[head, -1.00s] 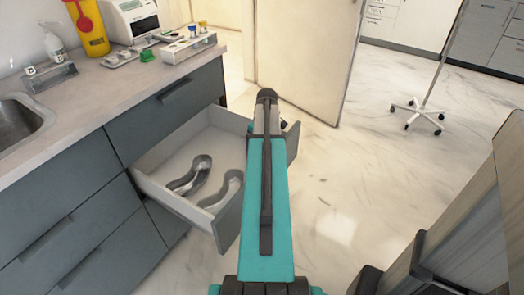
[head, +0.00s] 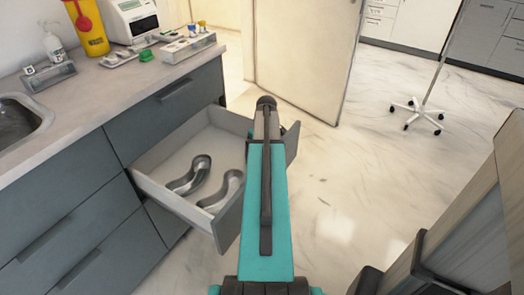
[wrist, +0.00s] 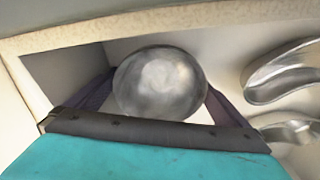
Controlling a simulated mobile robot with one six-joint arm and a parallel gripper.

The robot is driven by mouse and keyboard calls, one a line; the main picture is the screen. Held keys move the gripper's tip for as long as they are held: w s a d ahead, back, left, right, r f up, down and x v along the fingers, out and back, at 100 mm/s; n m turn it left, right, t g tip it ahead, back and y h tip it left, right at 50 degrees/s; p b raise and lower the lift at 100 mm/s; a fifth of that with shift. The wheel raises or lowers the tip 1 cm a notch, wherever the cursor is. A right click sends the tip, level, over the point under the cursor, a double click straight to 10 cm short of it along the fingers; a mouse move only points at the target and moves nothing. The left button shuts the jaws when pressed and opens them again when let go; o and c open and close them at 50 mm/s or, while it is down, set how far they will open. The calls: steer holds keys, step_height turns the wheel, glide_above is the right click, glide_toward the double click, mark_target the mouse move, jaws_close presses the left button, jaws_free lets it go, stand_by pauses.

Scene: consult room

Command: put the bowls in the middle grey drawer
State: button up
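The middle grey drawer (head: 229,216) stands open in the head view, its pale inside showing. Two curved metal kidney-shaped bowls (head: 190,175) (head: 223,191) lie on its floor. They also show at the right of the wrist view (wrist: 284,72). A round metal bowl (wrist: 160,84) is between the two dark fingers of my gripper (wrist: 160,92) in the wrist view, inside a corner of the drawer. The fingers appear to touch its sides. Whether it rests on the drawer floor is unclear. My arm hides the gripper and round bowl in the head view.
The counter (head: 95,98) above the drawers carries a sink (head: 15,122), a yellow sharps bin (head: 88,28), a pump bottle (head: 53,45) and a white device (head: 132,20). A pale door (head: 305,45) stands behind the drawer. Open marble floor lies to the right.

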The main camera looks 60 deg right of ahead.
steer(key=shift+r, duration=0.1)
step_height(320, 180, up, 12)
steer(key=s+p, duration=0.1)
steer(key=shift+s+a, duration=0.2)
steer(key=shift+a, duration=0.05)
stand_by(0.4)
steer(key=shift+p, duration=0.3)
stand_by(0.3)
